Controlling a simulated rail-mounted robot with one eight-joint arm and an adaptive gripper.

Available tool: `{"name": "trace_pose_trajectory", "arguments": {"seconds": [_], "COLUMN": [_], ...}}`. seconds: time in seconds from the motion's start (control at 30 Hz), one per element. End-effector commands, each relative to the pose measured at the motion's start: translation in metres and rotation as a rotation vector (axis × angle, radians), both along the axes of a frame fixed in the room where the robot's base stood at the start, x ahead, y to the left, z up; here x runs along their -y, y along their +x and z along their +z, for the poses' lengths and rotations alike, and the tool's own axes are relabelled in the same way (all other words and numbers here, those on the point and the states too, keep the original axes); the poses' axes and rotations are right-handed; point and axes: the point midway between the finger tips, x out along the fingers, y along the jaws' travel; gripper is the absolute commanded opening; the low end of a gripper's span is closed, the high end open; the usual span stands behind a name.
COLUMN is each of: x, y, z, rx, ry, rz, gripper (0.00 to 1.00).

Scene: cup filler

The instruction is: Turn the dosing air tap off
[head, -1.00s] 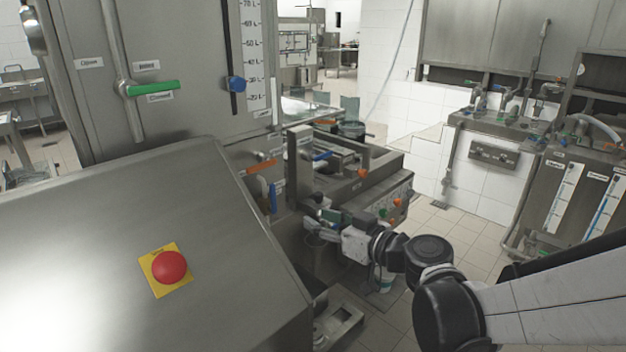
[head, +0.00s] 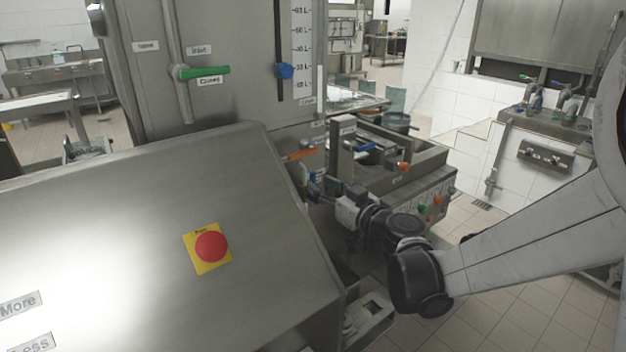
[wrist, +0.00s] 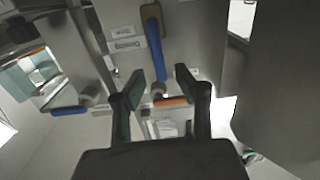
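A tap with a long blue lever (wrist: 155,48) is in the wrist view, beside small labels that I cannot read. An orange lever (wrist: 171,100) lies just below it there, and also shows in the head view on the machine's side (head: 302,155). I see no contact. In the head view my gripper (head: 318,186) is close to the machine's side, and the blue lever there is mostly hidden.
The machine's sloped steel housing with a red stop button (head: 211,246) stands left of my arm. A green lever (head: 202,72) is on the tall panel. A lower unit with knobs (head: 425,200) stands just behind my gripper. Tiled floor is free at the right.

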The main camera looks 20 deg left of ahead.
Motion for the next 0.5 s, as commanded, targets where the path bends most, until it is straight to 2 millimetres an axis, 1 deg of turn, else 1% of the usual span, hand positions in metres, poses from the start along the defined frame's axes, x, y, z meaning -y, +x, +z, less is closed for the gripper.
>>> {"name": "trace_pose_trajectory", "arguments": {"seconds": [0.03, 0.1, 0.2, 0.33, 0.5], "x": [-0.008, -0.016, -0.024, -0.031, -0.034], "y": [0.005, 0.010, 0.017, 0.022, 0.024], "z": [0.000, 0.000, 0.000, 0.000, 0.000], "rx": [0.000, 0.000, 0.000, 0.000, 0.000], "ry": [0.000, 0.000, 0.000, 0.000, 0.000], "rz": [0.001, 0.002, 0.001, 0.000, 0.000], "gripper": [0.31, 0.31, 0.31, 0.31, 0.31]}}
